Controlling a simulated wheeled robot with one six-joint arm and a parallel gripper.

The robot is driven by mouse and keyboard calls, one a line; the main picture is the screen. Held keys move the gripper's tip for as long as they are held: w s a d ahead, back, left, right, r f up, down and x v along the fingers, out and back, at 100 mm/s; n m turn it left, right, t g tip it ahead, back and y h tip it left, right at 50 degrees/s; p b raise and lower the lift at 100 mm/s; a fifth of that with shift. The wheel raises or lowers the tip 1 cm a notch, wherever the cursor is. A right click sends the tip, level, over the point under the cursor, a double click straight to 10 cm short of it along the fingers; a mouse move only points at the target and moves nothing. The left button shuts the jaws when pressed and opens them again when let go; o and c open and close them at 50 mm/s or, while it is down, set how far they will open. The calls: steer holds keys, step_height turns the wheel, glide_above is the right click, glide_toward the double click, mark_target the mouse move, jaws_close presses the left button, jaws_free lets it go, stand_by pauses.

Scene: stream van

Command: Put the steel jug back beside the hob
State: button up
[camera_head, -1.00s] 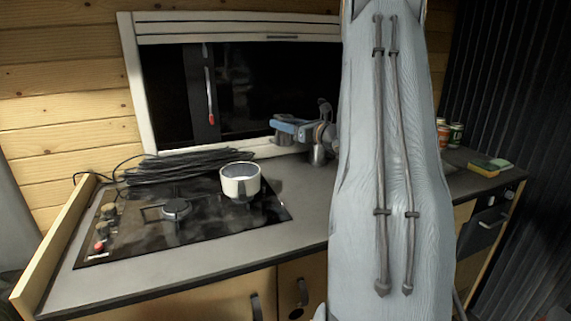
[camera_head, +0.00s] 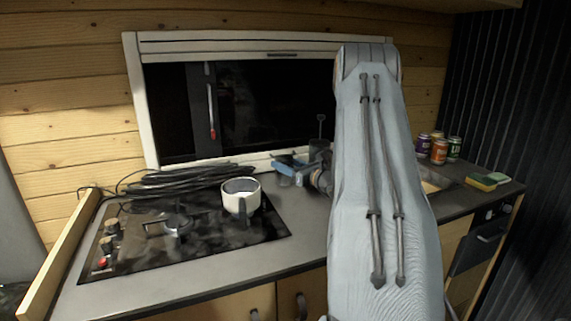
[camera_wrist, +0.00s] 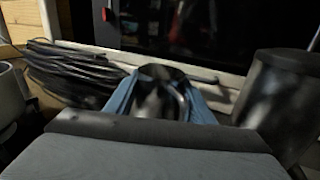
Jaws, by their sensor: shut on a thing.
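The steel jug (camera_wrist: 158,92) shows dark and shiny in the wrist view, between the two blue fingers of my gripper (camera_wrist: 162,100). My gripper is shut on it. In the head view my gripper (camera_head: 287,168) is behind the counter's middle, right of the black hob (camera_head: 130,242) and near the window's lower edge. My arm hides much of that area there, and I cannot make out the jug clearly. Whether the jug touches the counter cannot be told.
A white pot (camera_head: 240,203) stands on the hob's right side. Black coiled cable (camera_head: 180,182) lies behind the hob, below the window. A dark cylinder (camera_wrist: 285,105) is close on the right in the wrist view. Cans (camera_head: 439,151) and a sponge (camera_head: 482,182) sit far right. Counter (camera_head: 290,250) in front is clear.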

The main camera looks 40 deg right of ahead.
steer(key=shift+f, duration=0.1)
steer(key=o, duration=1.3)
steer(key=shift+r, duration=0.2)
steer(key=s+b, duration=0.1)
steer(key=s, duration=0.3)
steer(key=s+d+b, duration=0.1)
steer(key=s, duration=0.3)
steer(key=s+b, duration=0.1)
steer(key=s, duration=0.3)
steer(key=shift+d+f, duration=0.1)
steer(key=shift+d, duration=0.05)
